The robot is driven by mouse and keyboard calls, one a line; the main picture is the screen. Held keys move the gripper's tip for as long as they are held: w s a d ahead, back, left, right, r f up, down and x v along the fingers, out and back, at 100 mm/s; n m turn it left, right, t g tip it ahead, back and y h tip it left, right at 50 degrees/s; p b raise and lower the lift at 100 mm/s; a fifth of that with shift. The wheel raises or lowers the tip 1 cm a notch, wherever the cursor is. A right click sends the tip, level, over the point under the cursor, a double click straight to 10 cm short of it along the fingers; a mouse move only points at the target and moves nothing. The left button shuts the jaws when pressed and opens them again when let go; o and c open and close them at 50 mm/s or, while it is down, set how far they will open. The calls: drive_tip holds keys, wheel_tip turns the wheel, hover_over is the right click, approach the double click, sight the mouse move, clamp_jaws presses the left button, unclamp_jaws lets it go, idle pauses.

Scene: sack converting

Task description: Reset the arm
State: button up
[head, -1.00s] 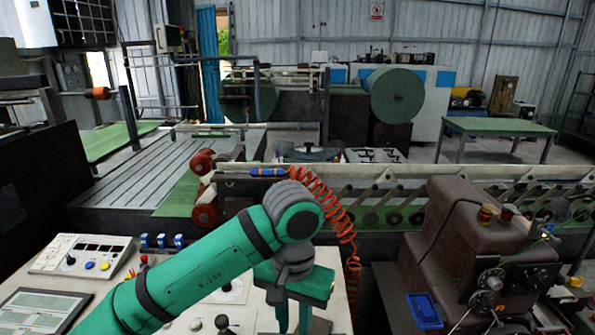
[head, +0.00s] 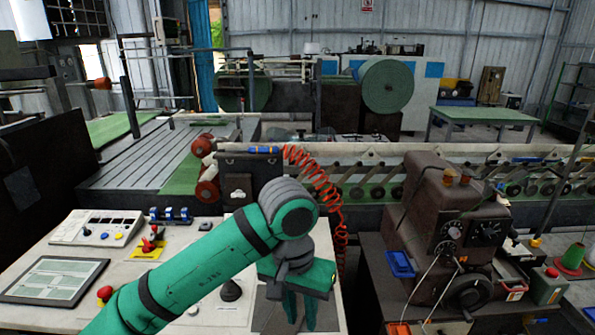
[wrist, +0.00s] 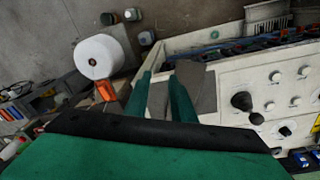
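My green arm reaches from the bottom left across the head view. My gripper (head: 300,308) hangs from its end with the fingers pointing down, over the right part of the pale control console (head: 190,262). In the wrist view my gripper (wrist: 160,98) shows two green fingers with a clear gap between them. It is open and nothing is held. A grey plate (wrist: 205,88) lies beyond the fingertips; I cannot tell the exact height above it.
The console carries a red lever (head: 151,243), a dark knob (head: 230,290) and a framed sheet (head: 55,279). A coiled red hose (head: 325,190) hangs behind the arm. A brown machine (head: 443,215) stands at right. A white roll (wrist: 98,56) shows in the wrist view.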

drive_tip(key=w+d+f+n+t+h, duration=0.1)
drive_tip(key=w+d+t+h, duration=0.25)
drive_tip(key=d+h, duration=0.55)
drive_tip(key=w+d+n+t+h, duration=0.1)
drive_tip(key=w+d+t+h, duration=0.25)
drive_tip(key=d, duration=0.95)
drive_tip(key=s+a+f+n+t+y, duration=0.5)
drive_tip(key=s+a+f, duration=0.1)
drive_tip(key=f, duration=0.4)
drive_tip(key=s+a+f+n+t+y, duration=0.45)
drive_tip(key=s+a+f, duration=0.2)
drive_tip(key=f, duration=0.45)
drive_tip(key=s+a+f+m+y, duration=0.1)
drive_tip(key=s+a, duration=0.4)
drive_tip(key=s, duration=0.7)
drive_tip(key=s+a+f+m+g+y, duration=0.1)
drive_tip(key=s+a+m+y, duration=0.2)
drive_tip(key=s, duration=0.9)
drive_tip(key=a+m, duration=0.2)
drive_tip(key=m, duration=0.1)
drive_tip(key=shift+s+a+f, duration=0.15)
drive_tip(key=shift+s+f, duration=0.25)
